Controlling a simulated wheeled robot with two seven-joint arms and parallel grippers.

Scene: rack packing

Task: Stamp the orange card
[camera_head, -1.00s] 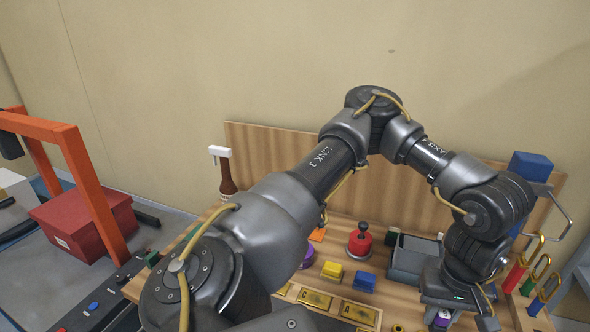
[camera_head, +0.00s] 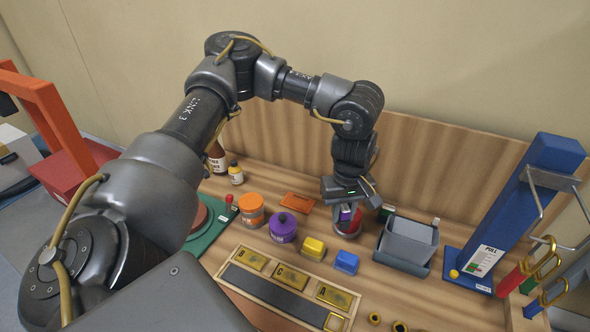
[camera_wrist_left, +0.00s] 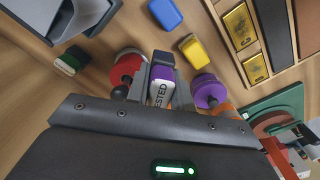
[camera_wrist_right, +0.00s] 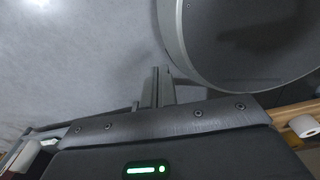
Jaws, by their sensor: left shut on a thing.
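The orange card (camera_head: 298,199) lies flat on the wooden bench, left of my left gripper in the head view. My left gripper (camera_head: 345,205) points down over the bench and is shut on a stamp (camera_wrist_left: 162,88) with a purple end and a white label reading "TESTED". In the head view only a small purple part of the stamp shows, in front of the red round pot (camera_head: 348,226).
A purple pot (camera_head: 283,228) and an orange jar (camera_head: 251,208) stand left of my left gripper. Yellow (camera_head: 313,248) and blue (camera_head: 346,262) blocks are in front. A grey bin (camera_head: 408,243) and a blue post (camera_head: 530,205) stand to the right. The back board closes off the rear.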

